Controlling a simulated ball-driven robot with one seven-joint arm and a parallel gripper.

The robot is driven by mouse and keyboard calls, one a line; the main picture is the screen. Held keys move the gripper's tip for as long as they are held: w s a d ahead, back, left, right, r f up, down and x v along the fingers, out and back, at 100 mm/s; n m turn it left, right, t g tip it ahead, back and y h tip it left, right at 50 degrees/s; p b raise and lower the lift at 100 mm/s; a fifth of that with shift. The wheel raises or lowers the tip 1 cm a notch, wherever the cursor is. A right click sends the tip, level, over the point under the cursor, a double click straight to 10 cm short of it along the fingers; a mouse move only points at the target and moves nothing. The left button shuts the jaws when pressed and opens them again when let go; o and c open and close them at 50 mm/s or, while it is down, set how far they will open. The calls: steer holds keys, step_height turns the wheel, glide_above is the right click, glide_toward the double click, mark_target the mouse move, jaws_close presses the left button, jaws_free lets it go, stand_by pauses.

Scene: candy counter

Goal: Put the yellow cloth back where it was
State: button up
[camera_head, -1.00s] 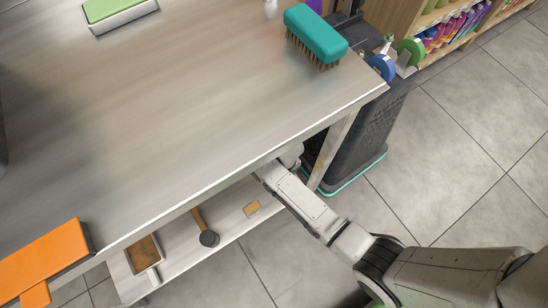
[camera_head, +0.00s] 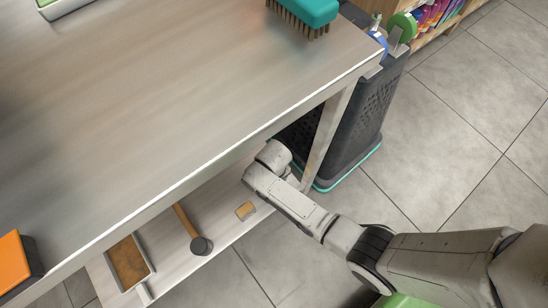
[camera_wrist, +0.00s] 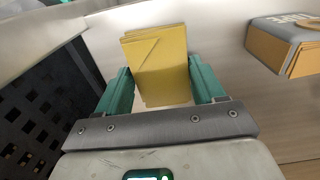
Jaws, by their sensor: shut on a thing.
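The yellow cloth (camera_wrist: 156,62) is a folded, flat, layered piece, seen in the wrist view. My gripper (camera_wrist: 158,78) has a teal finger on each side of it and is shut on it. The cloth stands out ahead of the fingers, in front of a pale surface; I cannot tell whether it touches that surface. In the head view my arm's end reaches under the steel counter's front edge, near its right leg, and the gripper and cloth are hidden there.
The lower shelf (camera_head: 222,223) holds a tray (camera_head: 151,267), a wooden-handled tool (camera_head: 200,245) and a small tan piece (camera_head: 245,210). A lettered box (camera_wrist: 290,42) is at the wrist view's right. A dark perforated bin (camera_wrist: 38,118) is at left. A counter leg (camera_head: 328,135) is close to my arm.

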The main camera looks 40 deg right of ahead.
steer(key=shift+f, duration=0.15)
steer(key=o, duration=0.9)
steer(key=shift+o, duration=0.2)
step_height(320, 180, up, 12)
steer(key=p, duration=0.6)
steer(key=shift+r, duration=0.2)
